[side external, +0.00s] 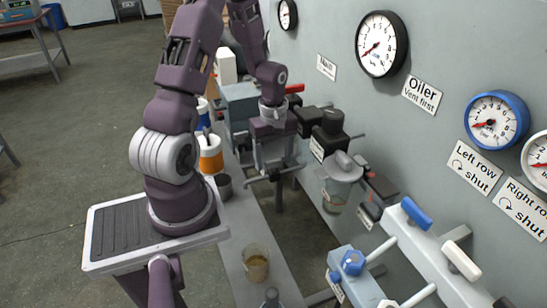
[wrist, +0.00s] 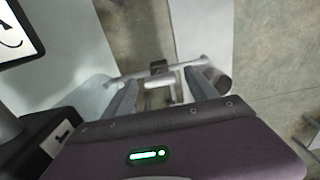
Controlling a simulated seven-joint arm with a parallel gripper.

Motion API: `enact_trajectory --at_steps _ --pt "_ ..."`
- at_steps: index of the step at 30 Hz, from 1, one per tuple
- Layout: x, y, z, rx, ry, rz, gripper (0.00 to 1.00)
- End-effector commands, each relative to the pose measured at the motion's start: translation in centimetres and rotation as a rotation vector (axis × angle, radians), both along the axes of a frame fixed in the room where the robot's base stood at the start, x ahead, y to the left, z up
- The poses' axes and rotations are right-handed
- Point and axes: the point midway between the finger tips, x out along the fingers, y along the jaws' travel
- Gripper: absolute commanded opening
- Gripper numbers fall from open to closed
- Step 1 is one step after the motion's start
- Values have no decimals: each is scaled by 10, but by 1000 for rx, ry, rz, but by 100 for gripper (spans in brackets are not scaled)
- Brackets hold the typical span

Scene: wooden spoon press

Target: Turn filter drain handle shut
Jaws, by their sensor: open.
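My gripper (side external: 277,168) points down, its jaws open and apart, in front of the wall panel. In the wrist view, my gripper (wrist: 161,80) has its two fingers on either side of a small metal fitting. A pale metal bar (wrist: 158,69) crosses at the fingertips and reaches past both. It looks like the drain handle; its contact with the fingers cannot be told. In the side view, a thin bar (side external: 260,179) shows at the fingertips. The filter bowl is mostly hidden behind my gripper.
A clear-bowled oiler (side external: 339,185) hangs right of my gripper, and black valve blocks (side external: 327,132) sit close beside it. A narrow shelf (side external: 247,210) below holds a dark cup (side external: 223,187), an orange-and-white container (side external: 210,155) and a glass beaker (side external: 256,264).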

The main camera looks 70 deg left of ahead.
Motion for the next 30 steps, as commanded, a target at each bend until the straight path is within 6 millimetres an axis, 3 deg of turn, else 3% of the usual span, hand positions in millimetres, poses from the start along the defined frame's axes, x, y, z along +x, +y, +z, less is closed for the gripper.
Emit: enact_trajectory --at_steps 4,13,22,30 --pt "0 0 0 0 0 0 63" --pt "0 0 1 0 0 -1 5" --pt "0 0 1 0 0 -47 5" --pt "0 0 1 1 0 -231 5"
